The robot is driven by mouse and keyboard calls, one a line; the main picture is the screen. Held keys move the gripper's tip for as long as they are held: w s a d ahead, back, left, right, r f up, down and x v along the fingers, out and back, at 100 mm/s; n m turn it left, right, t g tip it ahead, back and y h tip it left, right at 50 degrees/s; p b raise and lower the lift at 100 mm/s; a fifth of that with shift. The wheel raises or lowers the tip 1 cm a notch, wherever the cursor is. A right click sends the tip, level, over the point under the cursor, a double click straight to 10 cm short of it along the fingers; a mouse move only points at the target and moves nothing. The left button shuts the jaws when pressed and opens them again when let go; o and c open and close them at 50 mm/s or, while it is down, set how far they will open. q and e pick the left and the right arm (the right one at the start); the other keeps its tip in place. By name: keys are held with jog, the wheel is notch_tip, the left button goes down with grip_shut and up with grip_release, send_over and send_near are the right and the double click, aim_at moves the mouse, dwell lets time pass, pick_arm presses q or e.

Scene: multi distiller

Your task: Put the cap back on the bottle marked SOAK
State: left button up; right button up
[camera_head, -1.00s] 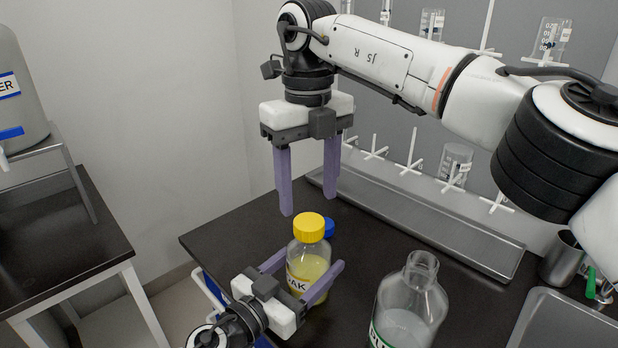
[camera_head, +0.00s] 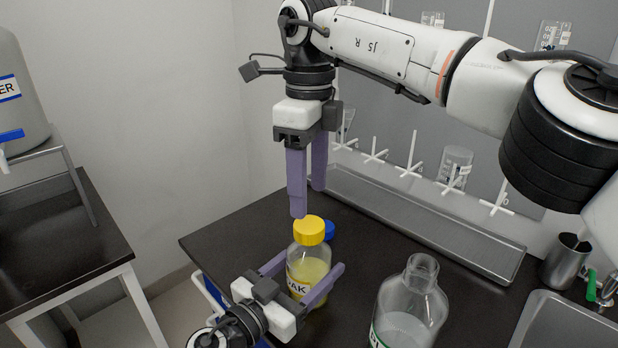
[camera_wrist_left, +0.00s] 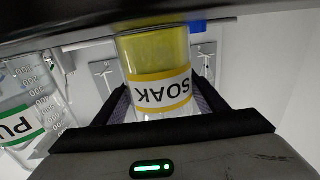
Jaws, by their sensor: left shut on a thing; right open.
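The bottle marked SOAK (camera_head: 308,268) stands on the dark bench with yellow liquid inside. A yellow cap (camera_head: 309,230) sits on its mouth; whether it is screwed tight I cannot tell. My left gripper (camera_head: 309,282) is shut around the bottle's body from the front. In the left wrist view the SOAK label (camera_wrist_left: 160,92) shows upside down between the fingers. My right gripper (camera_head: 308,202) is open and empty, pointing down just above and behind the yellow cap, its fingers apart.
A clear uncapped bottle with a green-edged label (camera_head: 408,312) stands to the right. A blue cap (camera_head: 329,229) lies behind the SOAK bottle. A drip tray (camera_head: 430,228), a metal cup (camera_head: 565,262) and a sink (camera_head: 570,325) are further right. A peg rack is on the back wall.

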aim_at(309, 224)
notch_tip(309, 224, down, 7)
jog(key=shift+r, duration=0.1)
dwell(0.4)
jog(key=c, duration=1.1)
jog(key=o, duration=1.3)
notch_tip(309, 224, up, 12)
